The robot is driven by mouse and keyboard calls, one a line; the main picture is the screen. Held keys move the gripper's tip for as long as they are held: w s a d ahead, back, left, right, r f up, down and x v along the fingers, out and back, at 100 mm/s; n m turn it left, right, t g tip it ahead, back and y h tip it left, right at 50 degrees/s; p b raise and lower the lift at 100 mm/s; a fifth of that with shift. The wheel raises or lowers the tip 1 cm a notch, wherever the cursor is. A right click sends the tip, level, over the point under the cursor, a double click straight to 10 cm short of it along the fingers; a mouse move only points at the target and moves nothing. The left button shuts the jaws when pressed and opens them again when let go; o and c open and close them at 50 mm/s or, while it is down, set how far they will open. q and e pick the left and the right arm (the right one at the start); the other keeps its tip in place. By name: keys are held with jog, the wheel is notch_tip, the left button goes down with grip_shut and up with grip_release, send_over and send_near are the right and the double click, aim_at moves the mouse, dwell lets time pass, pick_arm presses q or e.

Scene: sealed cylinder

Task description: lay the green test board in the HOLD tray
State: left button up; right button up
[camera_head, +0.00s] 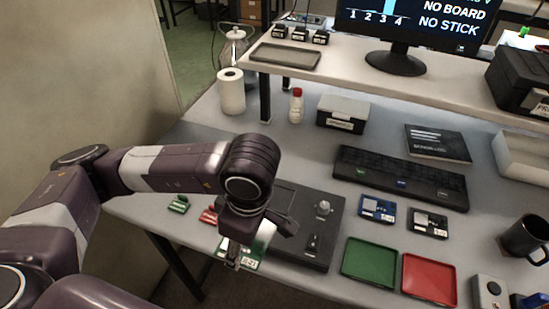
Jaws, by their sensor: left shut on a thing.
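My left gripper (238,255) points down at the front edge of the bench, left of the black test fixture's middle. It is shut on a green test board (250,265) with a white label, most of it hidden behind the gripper. A green tray (369,262) and a red tray (429,279) lie empty side by side to the right of the fixture. I cannot read a HOLD label on either. My right gripper is not in view.
The black fixture (318,258) has a knob on top. Small green (179,205) and red (208,215) parts lie left of it. Two small boards (377,208) (428,223) lie behind the trays, before a black keyboard-like bar (400,178). A mug (524,238) stands at the right.

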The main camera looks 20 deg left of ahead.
pick_arm(q)
jog(key=m, duration=0.3)
jog(key=w+m, duration=0.1)
jog(key=shift+a+r+t, duration=0.4)
jog(key=m, duration=0.3)
jog(key=w+r+m+b, duration=0.1)
jog(key=m, duration=0.1)
jog(key=shift+w+a+t+h, duration=0.1)
jog(key=shift+a+t+h, duration=0.2)
jog(key=shift+a, duration=0.05)
jog(key=m, duration=0.1)
jog(key=r+m, duration=0.1)
jog(key=m, duration=0.1)
jog(key=w+m, duration=0.1)
jog(key=shift+a+r+m+h, duration=0.15)
jog(key=shift+a+m+h, duration=0.15)
jog(key=shift+m, duration=0.1)
jog(key=m, duration=0.2)
jog(key=r+m, duration=0.1)
jog(key=shift+w+a+m+h+b, duration=0.15)
jog(key=shift+w+m+h+b, duration=0.15)
jog(key=shift+w+m+b, duration=0.1)
